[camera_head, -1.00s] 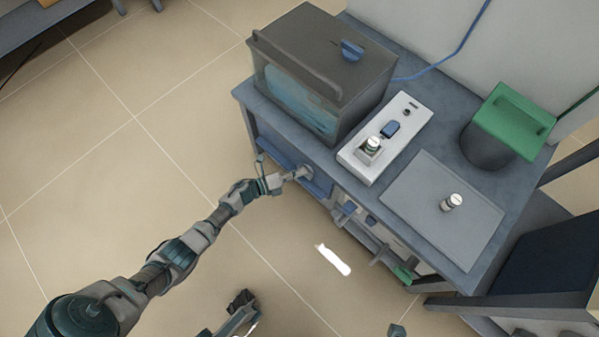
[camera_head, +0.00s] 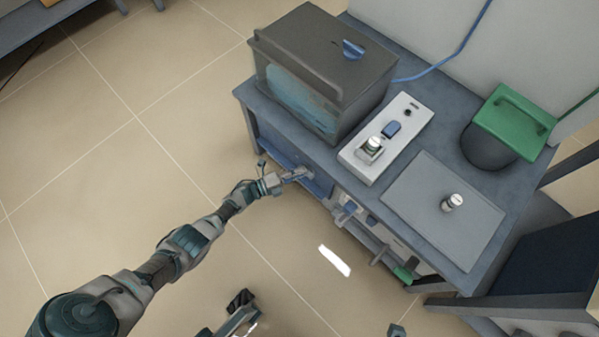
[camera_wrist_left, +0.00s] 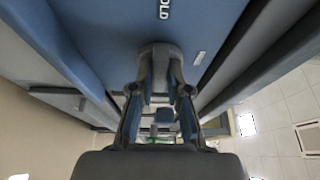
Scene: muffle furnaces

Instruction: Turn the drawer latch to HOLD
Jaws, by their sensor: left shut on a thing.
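My left gripper (camera_head: 298,174) reaches the blue drawer front (camera_head: 318,185) under the bench top, below the dark box. In the left wrist view the gripper (camera_wrist_left: 160,92) has its two fingers on either side of a dark grey latch (camera_wrist_left: 158,56) with a rounded top. The fingers are shut on it, and they hide its lower part. The latch sits on the blue drawer front (camera_wrist_left: 108,35). White letters ending in "OLD" (camera_wrist_left: 165,9) are above the latch, and a short white label (camera_wrist_left: 199,58) is to its right.
The dark box (camera_head: 325,65) with a blue handle stands on the bench above the drawer. A white control panel (camera_head: 352,158), a grey plate (camera_head: 430,220) and a green-lidded pot (camera_head: 513,122) are to its right. Open floor lies left of the bench.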

